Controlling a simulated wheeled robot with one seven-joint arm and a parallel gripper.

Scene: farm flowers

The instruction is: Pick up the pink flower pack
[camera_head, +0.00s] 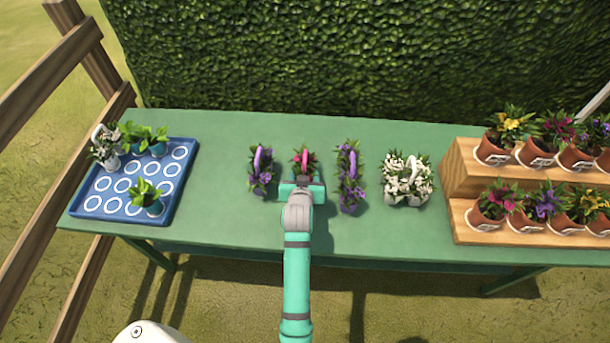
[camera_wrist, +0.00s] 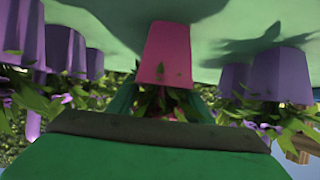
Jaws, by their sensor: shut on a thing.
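The pink flower pack (camera_head: 304,161) has red-pink blooms, green leaves and a pink handle. It stands out near the middle of the green table in the head view, between two purple flower packs. In the wrist view its pink pot (camera_wrist: 167,55) appears upside down at the upper centre, with leaves below it. My gripper (camera_head: 302,185) is at the near side of the pink pack and shut on it. The fingers hide part of the pack, and the exact contact is hidden. I cannot tell whether the pot is clear of the table.
Purple packs stand close on the left (camera_head: 262,170) and right (camera_head: 350,176). A white flower pack (camera_head: 407,180) is farther right. A blue tray (camera_head: 82,203) with several plants is at the left end. A wooden stepped stand (camera_head: 462,190) with potted flowers is at right.

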